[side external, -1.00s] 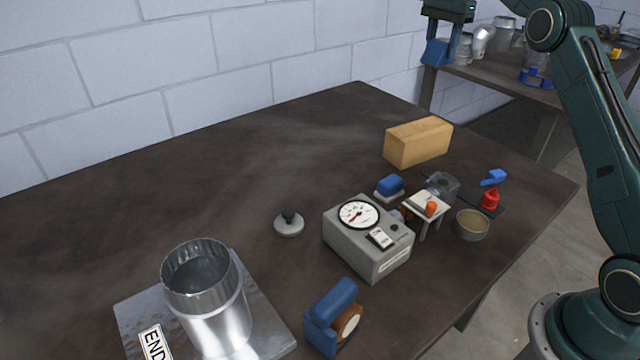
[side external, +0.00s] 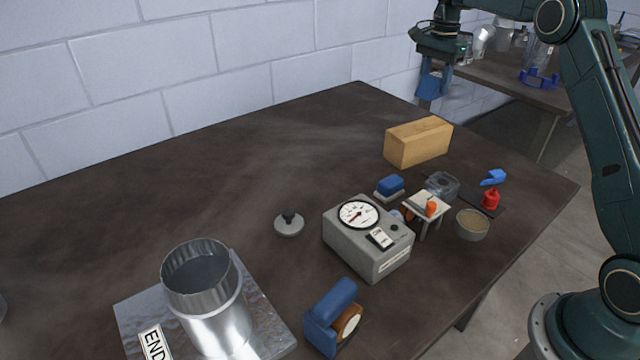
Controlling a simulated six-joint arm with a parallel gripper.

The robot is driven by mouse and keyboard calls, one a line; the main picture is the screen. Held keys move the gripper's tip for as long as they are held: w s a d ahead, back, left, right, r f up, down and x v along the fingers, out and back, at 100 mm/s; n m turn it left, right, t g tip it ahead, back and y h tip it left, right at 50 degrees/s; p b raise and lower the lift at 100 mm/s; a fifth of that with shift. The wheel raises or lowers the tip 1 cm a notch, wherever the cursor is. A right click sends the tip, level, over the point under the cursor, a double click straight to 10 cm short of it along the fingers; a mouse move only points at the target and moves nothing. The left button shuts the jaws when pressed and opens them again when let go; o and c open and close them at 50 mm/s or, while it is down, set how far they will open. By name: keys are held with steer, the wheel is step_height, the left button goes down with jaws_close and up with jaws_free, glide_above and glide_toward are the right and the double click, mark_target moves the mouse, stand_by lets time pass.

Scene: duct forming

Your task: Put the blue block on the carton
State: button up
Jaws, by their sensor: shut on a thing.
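My gripper (side external: 433,82) is at the upper right, pointing down and shut on the blue block (side external: 430,87). It holds the block in the air. The carton (side external: 417,142) is a tan box lying on the dark table near its far right edge. In the picture the block is above the carton, with a clear gap between them. How far the block is from the carton in depth is hard to tell.
A metal duct (side external: 207,295) stands front left. The table's far left is clear.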

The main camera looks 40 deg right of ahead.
steer(key=shift+f, duration=5.65)
steer(key=shift+f, duration=0.1)
steer(key=o, duration=1.2)
step_height(320, 180, up, 12)
steer(key=shift+f, duration=0.2)
steer(key=shift+r, duration=0.3)
